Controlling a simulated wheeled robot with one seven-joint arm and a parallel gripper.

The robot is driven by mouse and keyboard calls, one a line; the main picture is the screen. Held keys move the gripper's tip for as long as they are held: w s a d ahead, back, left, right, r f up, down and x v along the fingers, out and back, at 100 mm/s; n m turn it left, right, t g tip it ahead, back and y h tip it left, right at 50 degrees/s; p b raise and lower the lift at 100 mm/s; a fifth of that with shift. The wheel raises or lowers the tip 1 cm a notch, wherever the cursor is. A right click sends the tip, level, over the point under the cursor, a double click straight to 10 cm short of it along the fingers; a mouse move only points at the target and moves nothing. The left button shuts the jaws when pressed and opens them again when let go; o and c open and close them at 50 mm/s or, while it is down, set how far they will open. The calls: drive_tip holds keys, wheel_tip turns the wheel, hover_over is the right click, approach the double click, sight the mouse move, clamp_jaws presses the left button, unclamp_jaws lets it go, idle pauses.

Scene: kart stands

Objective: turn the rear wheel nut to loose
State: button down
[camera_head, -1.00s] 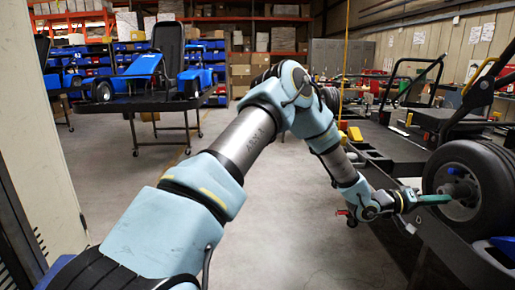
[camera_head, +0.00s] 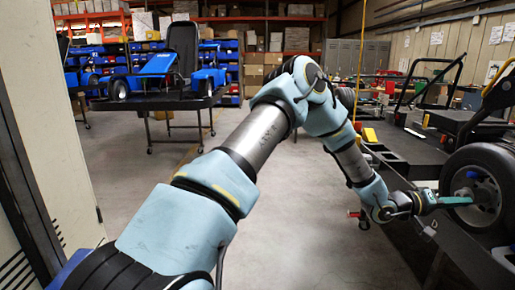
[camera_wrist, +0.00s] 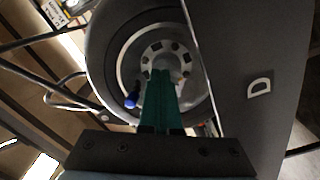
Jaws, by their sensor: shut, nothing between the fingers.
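The rear wheel (camera_head: 482,190) is a black tyre with a grey rim on the kart at the right of the head view. It also fills the upper middle of the wrist view (camera_wrist: 98,62). My gripper (camera_head: 471,200) has green fingers that are shut with nothing between them, and their tips point at the hub. In the wrist view the fingers (camera_wrist: 167,78) cover the lower part of the hub, and a ring of dark slots shows around it. I cannot make out the nut itself. A blue knob-like part (camera_wrist: 131,100) shows left of the fingers.
The kart's dark stand (camera_head: 470,250) runs along the right side below the wheel. A dark panel (camera_wrist: 250,125) stands close right of the fingers in the wrist view. A blue kart on a stand (camera_head: 165,100) is far back left. The middle floor is clear.

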drive_tip(key=a, duration=0.6)
drive_tip(key=shift+p, duration=0.35)
drive_tip(key=shift+f, duration=0.15)
